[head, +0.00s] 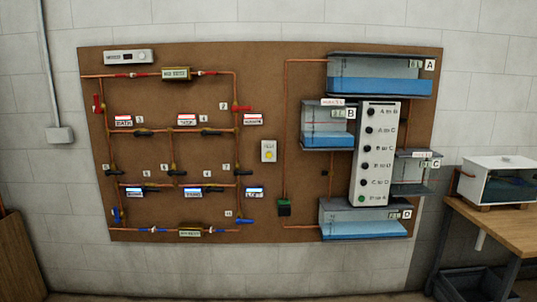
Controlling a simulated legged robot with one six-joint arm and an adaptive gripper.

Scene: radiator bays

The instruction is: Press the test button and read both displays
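A small white plate with a round yellow button (269,152) is on the brown wall board, between the left pipe network and the water tanks; whether it is the test button I cannot read. A small pale display-like box (176,74) sits on the top copper pipe at the left. A similar box (190,232) sits on the bottom pipe. Their text is too small to read. A white unit with a dark window (128,57) is at the board's top left. My gripper is not in view.
Red and blue valve handles and small labels dot the left pipes. A white panel with a column of buttons (375,154) stands between tanks such as tank A (374,86) and tank D (365,236). A wooden bench (505,228) with a white basin is at right.

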